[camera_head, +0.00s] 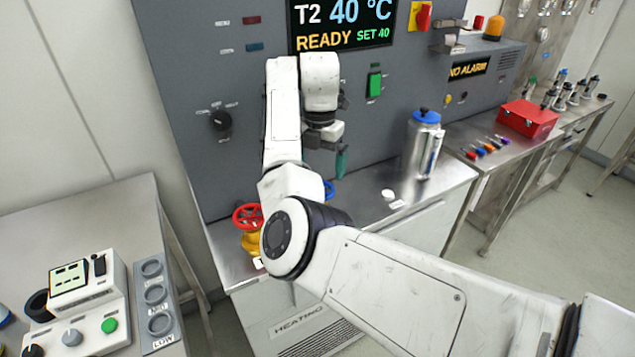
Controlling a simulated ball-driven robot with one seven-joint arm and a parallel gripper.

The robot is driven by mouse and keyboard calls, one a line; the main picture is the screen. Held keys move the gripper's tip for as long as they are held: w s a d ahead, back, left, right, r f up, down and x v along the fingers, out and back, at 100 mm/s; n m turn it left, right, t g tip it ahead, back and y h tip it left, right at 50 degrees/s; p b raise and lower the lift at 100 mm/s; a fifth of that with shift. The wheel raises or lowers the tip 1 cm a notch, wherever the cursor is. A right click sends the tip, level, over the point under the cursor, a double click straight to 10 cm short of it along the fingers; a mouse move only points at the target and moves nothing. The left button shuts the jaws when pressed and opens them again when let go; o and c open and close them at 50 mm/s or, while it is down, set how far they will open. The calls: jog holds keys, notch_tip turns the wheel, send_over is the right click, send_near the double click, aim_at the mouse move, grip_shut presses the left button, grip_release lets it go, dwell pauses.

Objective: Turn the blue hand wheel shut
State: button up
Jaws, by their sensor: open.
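The blue hand wheel (329,190) is mostly hidden behind my white arm; only part of its rim shows on the steel bench top. My gripper (340,165) points down, above and slightly right of the visible part of the wheel. Its jaws are open, and it appears apart from the wheel, though the exact gap is hard to tell. A red hand wheel (248,215) on a yellow valve body (252,243) stands to the left, partly covered by my arm.
A silver canister (420,148) with a blue lid stands right of my gripper. The grey panel wall (222,165) rises behind, with a display (343,24) reading T2 40 °C, READY. A red box (528,118) sits on the right bench. A control box (75,300) stands lower left.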

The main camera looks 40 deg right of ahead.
notch_tip(320, 180, down, 6)
jog(key=shift+f+p, duration=0.25)
jog(key=shift+p, duration=0.15)
jog(key=shift+c, duration=0.4)
jog(key=c, duration=0.8)
